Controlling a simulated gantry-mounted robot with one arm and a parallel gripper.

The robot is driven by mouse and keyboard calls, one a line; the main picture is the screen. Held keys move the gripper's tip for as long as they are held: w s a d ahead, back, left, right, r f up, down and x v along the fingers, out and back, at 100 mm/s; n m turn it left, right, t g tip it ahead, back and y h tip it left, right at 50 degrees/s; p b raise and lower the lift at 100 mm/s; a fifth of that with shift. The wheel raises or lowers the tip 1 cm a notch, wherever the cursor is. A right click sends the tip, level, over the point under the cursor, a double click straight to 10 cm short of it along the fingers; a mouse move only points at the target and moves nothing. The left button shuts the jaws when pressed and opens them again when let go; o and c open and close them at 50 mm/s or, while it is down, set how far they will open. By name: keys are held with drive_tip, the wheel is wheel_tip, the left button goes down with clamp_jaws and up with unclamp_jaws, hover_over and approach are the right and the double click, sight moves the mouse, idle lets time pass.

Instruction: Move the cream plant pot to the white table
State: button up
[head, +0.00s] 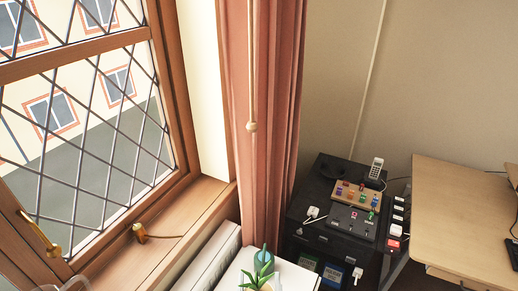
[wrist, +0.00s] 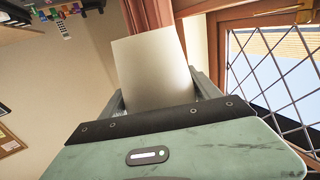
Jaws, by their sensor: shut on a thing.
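In the wrist view, my gripper (wrist: 160,92) is shut on a plain cream, tapered thing, which looks like the cream plant pot (wrist: 152,72). Its two fingers show at either side of it, and no plant shows there. In the head view, a green-leaved plant (head: 259,276) stands at the bottom edge, its pot mostly cut off. I cannot tell whether this is the same pot. A white surface (head: 296,275), possibly the white table, lies beside and behind the plant. My gripper does not show clearly in the head view.
A teal object (head: 264,258) is just behind the plant. A black cabinet (head: 325,240) to the right holds a phone (head: 376,168), coloured switches and plugs. A wooden desk (head: 462,222) is at far right. A pink curtain (head: 272,120) and leaded window (head: 85,130) are to the left.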

sight(258, 288)
drive_tip(key=shift+a+r+p, duration=0.2)
drive_tip(key=shift+r+p, duration=0.6)
drive_tip(key=shift+p, duration=0.2)
drive_tip(key=r+p, duration=0.1)
drive_tip(key=p, duration=0.2)
drive_tip(key=s+p, duration=0.1)
drive_tip(key=p, duration=0.3)
drive_tip(key=shift+a+r, duration=0.15)
drive_tip(key=shift+r, duration=0.2)
drive_tip(key=p, duration=0.2)
drive_tip(key=s+p, duration=0.1)
drive_tip(key=p, duration=0.1)
drive_tip(key=shift+s+d+r, duration=0.1)
drive_tip(key=shift+d, duration=0.2)
drive_tip(key=shift+s, duration=0.15)
